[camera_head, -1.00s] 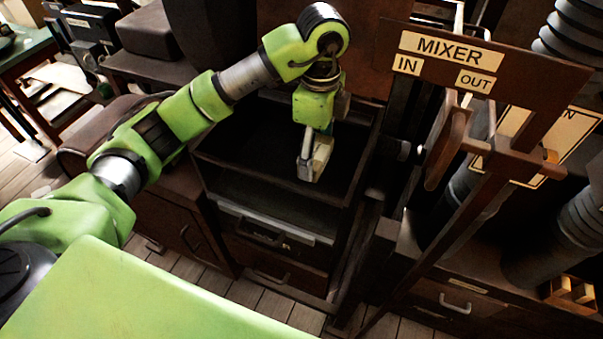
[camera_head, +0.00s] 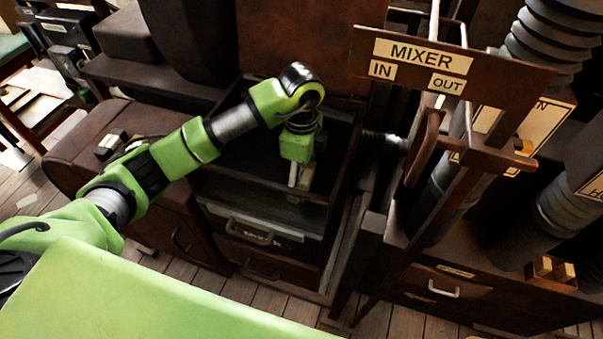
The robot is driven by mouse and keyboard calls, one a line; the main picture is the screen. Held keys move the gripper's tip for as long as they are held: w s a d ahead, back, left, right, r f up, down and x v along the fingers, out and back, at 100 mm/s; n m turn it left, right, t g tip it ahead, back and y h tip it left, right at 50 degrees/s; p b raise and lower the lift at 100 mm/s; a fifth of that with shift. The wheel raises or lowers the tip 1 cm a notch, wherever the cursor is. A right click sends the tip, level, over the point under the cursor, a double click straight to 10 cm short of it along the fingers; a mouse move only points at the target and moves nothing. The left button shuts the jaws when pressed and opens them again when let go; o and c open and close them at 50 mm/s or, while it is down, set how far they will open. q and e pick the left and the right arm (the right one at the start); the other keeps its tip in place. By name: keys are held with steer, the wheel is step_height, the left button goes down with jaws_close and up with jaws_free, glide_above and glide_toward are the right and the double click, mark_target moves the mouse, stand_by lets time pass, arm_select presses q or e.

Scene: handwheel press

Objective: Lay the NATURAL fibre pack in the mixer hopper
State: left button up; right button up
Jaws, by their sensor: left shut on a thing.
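The mixer hopper (camera_head: 343,165) is a dark, open-topped box in the middle of the view, left of the MIXER sign (camera_head: 421,56). My left gripper (camera_head: 300,176) points down inside the hopper opening, near its right side. It is shut on a small pale thing, mostly hidden by the gripper and the shadow. No label can be read on it, so I cannot tell whether it is the NATURAL fibre pack, or whether it touches the hopper floor. My right gripper is not in view.
A brown post frame with a wooden handle (camera_head: 424,148) stands right of the hopper. Small pale and dark blocks (camera_head: 112,144) lie on the brown cabinet at left. Drawers (camera_head: 250,262) are below the hopper; ribbed hoses (camera_head: 552,40) rise at right.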

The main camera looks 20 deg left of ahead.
mark_target(302, 175)
arm_select(q)
steer(key=o, duration=1.1)
step_height(302, 175, up, 5)
steer(key=shift+w+r+b, duration=0.1)
steer(key=shift+b, duration=0.95)
steer(key=shift+r, duration=3.5)
